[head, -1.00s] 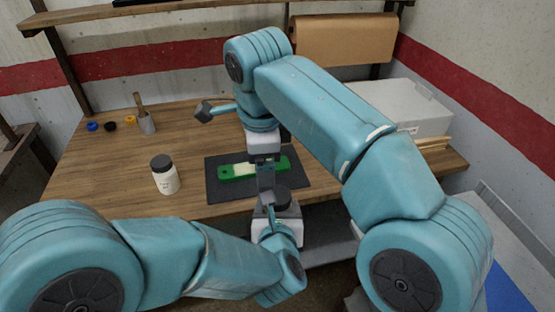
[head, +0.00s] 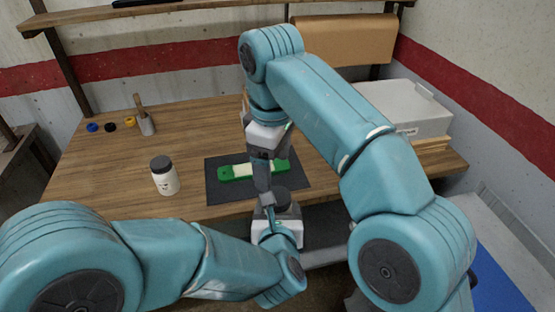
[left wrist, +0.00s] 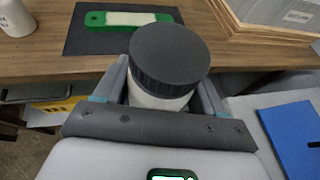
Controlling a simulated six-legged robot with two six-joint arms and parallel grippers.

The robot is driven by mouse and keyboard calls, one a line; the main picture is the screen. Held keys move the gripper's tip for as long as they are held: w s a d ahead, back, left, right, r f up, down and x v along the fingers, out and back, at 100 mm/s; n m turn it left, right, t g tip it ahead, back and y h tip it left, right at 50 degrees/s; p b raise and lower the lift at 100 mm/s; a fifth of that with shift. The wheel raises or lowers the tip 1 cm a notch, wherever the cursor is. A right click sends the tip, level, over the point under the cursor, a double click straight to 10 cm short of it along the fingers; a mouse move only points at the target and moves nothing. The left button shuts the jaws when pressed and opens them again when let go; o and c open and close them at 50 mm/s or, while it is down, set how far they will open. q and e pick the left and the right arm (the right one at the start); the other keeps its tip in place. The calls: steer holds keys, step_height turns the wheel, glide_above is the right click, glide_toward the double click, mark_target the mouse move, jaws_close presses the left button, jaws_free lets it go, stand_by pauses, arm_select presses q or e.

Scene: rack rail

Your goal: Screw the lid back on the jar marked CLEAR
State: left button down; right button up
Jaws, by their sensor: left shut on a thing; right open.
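My left gripper (left wrist: 160,92) is shut on a white jar (left wrist: 158,98), its fingers on both sides of it. A dark ribbed lid (left wrist: 170,52) sits on top of this jar. The lid also shows in the head view (head: 283,197), in front of the table's near edge. No marking on the held jar is visible. My right gripper (head: 263,180) is open and empty, pointing down just left of that lid; its fingertips are hard to make out. Another white jar with a dark lid (head: 165,176) stands upright on the table; its small label is unreadable.
A green and cream object (head: 252,170) lies on a dark mat (head: 222,191). Blue (head: 92,127), black (head: 110,126) and yellow (head: 130,121) small items and a cup (head: 147,125) are at back left. A grey-white box (head: 412,108) stands at back right. The table's left middle is clear.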

mark_target(277, 195)
steer(key=n, duration=0.5)
steer(key=shift+w+d+f, duration=0.1)
steer(key=shift+d, duration=0.05)
steer(key=n, duration=0.7)
steer(key=shift+d, duration=0.15)
steer(key=n, duration=0.4)
steer(key=shift+d+g, duration=0.1)
steer(key=shift+g, duration=0.2)
steer(key=shift+f, duration=3.95)
